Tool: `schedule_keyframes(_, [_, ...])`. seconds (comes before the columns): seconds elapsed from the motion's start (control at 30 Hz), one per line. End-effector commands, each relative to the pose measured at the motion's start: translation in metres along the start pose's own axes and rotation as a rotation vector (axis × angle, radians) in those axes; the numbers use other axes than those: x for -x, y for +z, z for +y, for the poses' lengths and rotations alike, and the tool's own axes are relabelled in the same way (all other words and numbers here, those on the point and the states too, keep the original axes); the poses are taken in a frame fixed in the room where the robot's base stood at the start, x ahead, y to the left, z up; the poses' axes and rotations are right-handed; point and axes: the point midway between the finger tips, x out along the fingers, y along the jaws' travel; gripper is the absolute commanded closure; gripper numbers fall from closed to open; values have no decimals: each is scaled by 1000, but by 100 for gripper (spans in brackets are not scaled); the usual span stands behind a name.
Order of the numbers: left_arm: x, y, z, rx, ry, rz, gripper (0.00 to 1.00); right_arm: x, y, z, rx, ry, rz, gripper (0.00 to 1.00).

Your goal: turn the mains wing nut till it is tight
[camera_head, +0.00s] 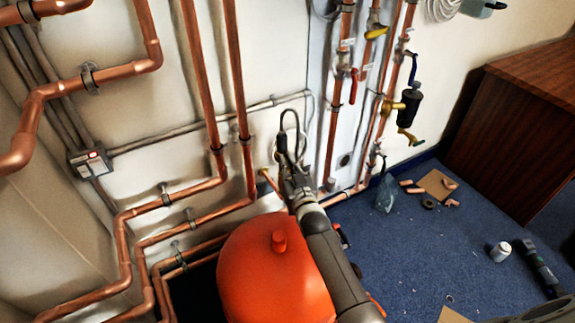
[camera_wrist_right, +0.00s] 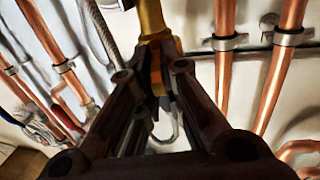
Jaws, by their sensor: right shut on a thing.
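My right gripper (camera_head: 287,168) is at the wall pipes, above and behind the orange vessel (camera_head: 270,270). In the right wrist view its dark fingers (camera_wrist_right: 155,85) are shut on a brass part at the foot of an upright brass fitting (camera_wrist_right: 152,18). I take this part to be the mains wing nut; its wings are mostly hidden between the fingers, so I cannot tell its angle. In the head view the nut is hidden by the gripper.
Copper pipes (camera_head: 203,80) run close left of the gripper. Valves with a red handle (camera_head: 353,88) and a black filter (camera_head: 409,108) are on the wall to the right. Offcuts, a white pot (camera_head: 500,252) and a tool (camera_head: 538,266) lie on the blue floor beside a wooden cabinet (camera_head: 510,135).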

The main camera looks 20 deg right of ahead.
Motion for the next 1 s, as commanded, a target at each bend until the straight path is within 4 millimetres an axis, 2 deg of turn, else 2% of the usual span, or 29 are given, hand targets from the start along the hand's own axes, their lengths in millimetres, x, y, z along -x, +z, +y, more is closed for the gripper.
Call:
schedule_keyframes(0.2, [0,0,0,0,0,-1,60,0,0,0,0,0,1,100])
schedule_keyframes(0.23, [0,0,0,0,0,-1,60,0,0,0,0,0,1,90])
schedule_keyframes(0.4, [0,1,0,0,0,-2,60,0,0,0,0,0,1,70])
schedule_keyframes(0.77, [-1,0,0,2,1,-4,60,2,0,0,0,0,1,70])
schedule_keyframes(1.0, [0,0,0,1,0,-3,60,28,0,0,0,0,1,70])
